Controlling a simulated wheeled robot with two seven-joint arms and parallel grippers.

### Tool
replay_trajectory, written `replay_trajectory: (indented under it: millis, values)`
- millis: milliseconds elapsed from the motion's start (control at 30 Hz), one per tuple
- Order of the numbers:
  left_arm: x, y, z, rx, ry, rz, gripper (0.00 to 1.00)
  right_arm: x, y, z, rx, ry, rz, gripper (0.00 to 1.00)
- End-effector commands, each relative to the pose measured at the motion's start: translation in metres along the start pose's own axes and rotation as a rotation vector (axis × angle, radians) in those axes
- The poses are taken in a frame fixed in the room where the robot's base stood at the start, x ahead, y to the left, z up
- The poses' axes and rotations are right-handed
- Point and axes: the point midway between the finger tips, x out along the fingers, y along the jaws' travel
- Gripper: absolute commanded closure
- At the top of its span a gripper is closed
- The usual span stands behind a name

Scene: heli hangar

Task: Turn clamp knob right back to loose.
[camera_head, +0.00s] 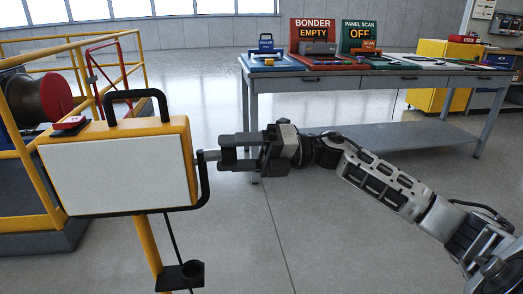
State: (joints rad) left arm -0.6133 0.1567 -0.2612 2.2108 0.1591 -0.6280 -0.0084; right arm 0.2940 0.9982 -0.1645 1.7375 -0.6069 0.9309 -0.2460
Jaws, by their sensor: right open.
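My right gripper (224,153) comes in from the right, level with the knob. Its dark fingers point left and lie at the knob's outer end. It is open; whether the fingers touch the knob I cannot tell. My left gripper is not in view.
The box stands on a yellow post (150,250) with a black holder and a hanging cable. A yellow railing (60,45) and a dark reel (35,97) are at the left. A grey workbench (360,80) with signs and tools stands behind. The floor between is clear.

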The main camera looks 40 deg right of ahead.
Motion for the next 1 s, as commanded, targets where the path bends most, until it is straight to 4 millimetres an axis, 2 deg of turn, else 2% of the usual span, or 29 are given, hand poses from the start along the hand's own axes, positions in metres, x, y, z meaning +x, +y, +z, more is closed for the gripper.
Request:
replay_trajectory:
  millis: [167,367,600,800,1000]
  values:
    - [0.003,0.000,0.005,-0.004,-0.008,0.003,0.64,-0.031,-0.003,-0.001,0.003,-0.001,-0.007,0.37]
    - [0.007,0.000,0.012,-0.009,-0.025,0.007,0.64,-0.081,-0.002,-0.001,0.002,-0.001,-0.007,0.37]
    - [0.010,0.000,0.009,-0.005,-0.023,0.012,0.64,-0.130,0.000,0.000,0.000,-0.003,-0.002,0.37]
    - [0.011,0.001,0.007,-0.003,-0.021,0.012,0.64,-0.151,0.001,0.001,-0.002,-0.001,-0.001,0.37]
    - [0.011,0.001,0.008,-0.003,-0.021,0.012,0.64,-0.154,0.001,0.001,-0.003,-0.001,0.000,0.37]
